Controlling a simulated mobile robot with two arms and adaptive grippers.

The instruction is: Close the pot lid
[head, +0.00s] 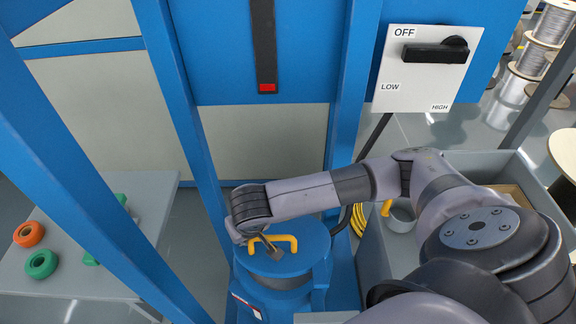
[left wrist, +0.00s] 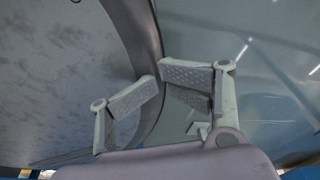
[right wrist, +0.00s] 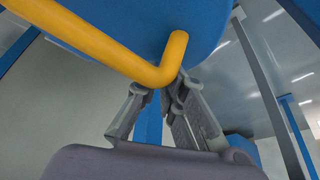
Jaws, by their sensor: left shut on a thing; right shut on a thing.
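The blue pot lid (head: 310,236) has a yellow bar handle and lies level at the top of the pot (head: 283,283), a cylinder with a grey band below the lid. I cannot tell if there is a gap between them. My right gripper (head: 272,246) reaches in from the right and is shut on the yellow handle (head: 290,240). In the right wrist view its fingers (right wrist: 172,88) meet at the bend of the handle (right wrist: 176,58), under the blue lid (right wrist: 130,20). My left gripper (left wrist: 160,88) shows only in its wrist view, closed at the dark rim of a curved grey thing (left wrist: 70,80).
Blue frame posts (head: 180,120) stand on both sides of the pot. A switch panel (head: 425,75) hangs at the upper right. A grey bin (head: 480,165) stands right of the pot. A grey table (head: 100,265) with orange and green rings is at the left.

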